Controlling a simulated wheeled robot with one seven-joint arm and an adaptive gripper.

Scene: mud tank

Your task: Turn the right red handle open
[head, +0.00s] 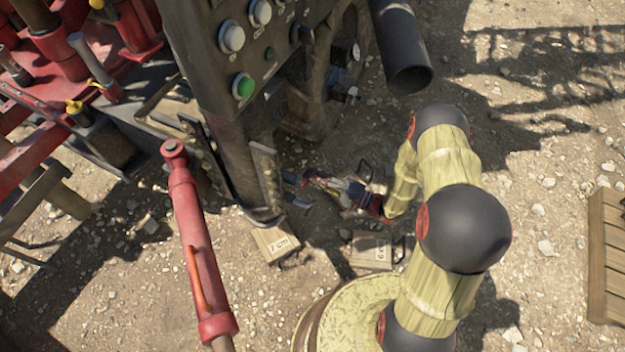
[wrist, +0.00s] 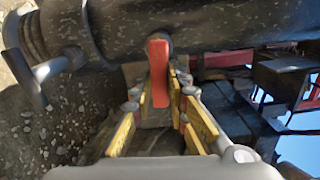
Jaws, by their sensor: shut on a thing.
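The red handle (wrist: 158,72) stands upright in the middle of the wrist view, in front of a dark horizontal pipe (wrist: 190,18). My gripper (wrist: 161,88), with its yellow finger pads, is shut on it, one finger on each side. In the head view my gripper (head: 335,187) reaches in low beside the dark control panel post, in shadow. The handle cannot be made out clearly there, and the fingertips are too small to tell apart.
A dark control panel (head: 245,60) with white and green buttons hangs above my gripper. An open dark pipe (head: 405,65) ends near my arm. A red cylinder (head: 195,240) stands at left. Wooden blocks (head: 275,243) lie on gravel. A grey lever (wrist: 58,66) is at left.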

